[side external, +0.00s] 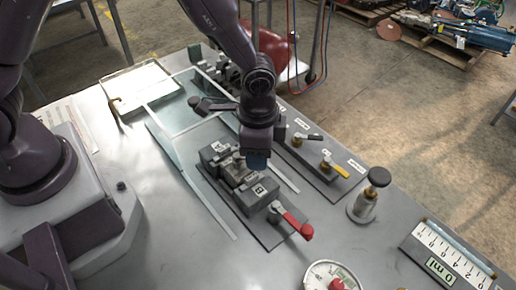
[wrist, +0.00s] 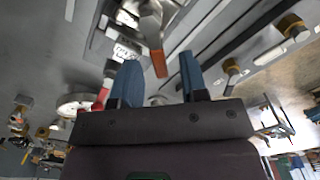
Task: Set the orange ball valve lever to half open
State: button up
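In the wrist view, the orange ball valve lever (wrist: 159,64) shows as a short orange end on a silver metal valve part (wrist: 151,25). My gripper (wrist: 158,60) is open, with one blue finger on each side of the orange end. I cannot tell whether either finger touches it. In the side external view, my gripper (side external: 257,160) points down over the dark valve block (side external: 240,182) on the bench. The orange lever is hidden there behind the gripper, so its angle is unclear.
A red-handled lever (side external: 293,220) sits at the block's front end. To the right are a yellow lever (side external: 340,171), a black lever (side external: 312,137) and a black-knobbed post (side external: 371,190). A dial gauge (side external: 328,275) and a scale (side external: 446,258) stand near the front edge.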

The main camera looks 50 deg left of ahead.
jog(key=shift+r, duration=0.1)
notch_tip(320, 180, up, 13)
dwell(0.5)
jog(key=s+a+r+n+t, duration=0.5)
jog(key=s+a+r+n, duration=0.4)
jog(key=s+a+r, duration=0.4)
jog(key=shift+s+a+t, duration=0.3)
jog(key=shift+s+a, duration=0.35)
jog(key=shift+a, duration=0.25)
